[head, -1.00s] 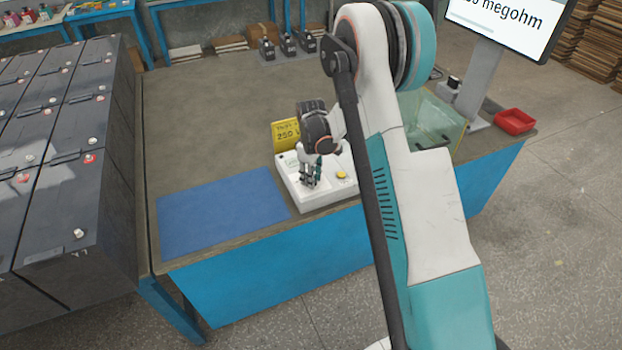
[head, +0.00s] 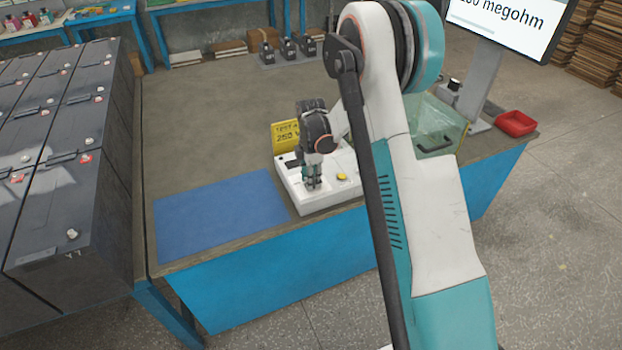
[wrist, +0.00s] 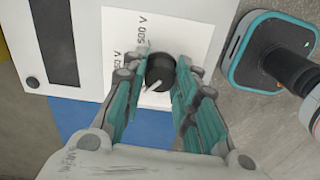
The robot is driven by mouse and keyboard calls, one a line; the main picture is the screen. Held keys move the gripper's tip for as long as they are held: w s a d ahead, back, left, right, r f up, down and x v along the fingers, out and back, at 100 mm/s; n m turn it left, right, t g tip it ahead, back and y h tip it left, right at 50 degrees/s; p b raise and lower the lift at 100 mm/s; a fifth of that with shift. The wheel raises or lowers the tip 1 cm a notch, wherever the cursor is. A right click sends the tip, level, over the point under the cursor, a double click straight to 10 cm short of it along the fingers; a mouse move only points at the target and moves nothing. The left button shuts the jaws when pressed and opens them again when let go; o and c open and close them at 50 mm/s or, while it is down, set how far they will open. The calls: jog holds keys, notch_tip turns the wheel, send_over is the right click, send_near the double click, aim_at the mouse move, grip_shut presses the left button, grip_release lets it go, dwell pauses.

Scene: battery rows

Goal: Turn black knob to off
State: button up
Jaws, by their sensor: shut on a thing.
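The black knob (wrist: 160,73) is round with a pale pointer line and sits on a white label printed "500 V" on the white tester (wrist: 85,15). In the wrist view its pointer line points down and to the left. My gripper (wrist: 160,85) is shut on the knob, with a teal finger on either side of it. In the head view my gripper (head: 313,186) reaches down onto the white tester (head: 325,200), and its fingers hide the knob there. Part of the label's lettering is covered by the left finger.
A yellow sign (head: 285,136) reading "250 V" stands behind the tester, and a yellow button (head: 341,177) is on its top. A blue mat (head: 220,213) lies left. A clear box (head: 435,125) and red tray (head: 516,123) are right. A teal-edged device (wrist: 268,55) is close right in the wrist view.

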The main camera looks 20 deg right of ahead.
jog(key=shift+n, duration=0.9)
jog(key=o, duration=1.1)
notch_tip(320, 180, up, 12)
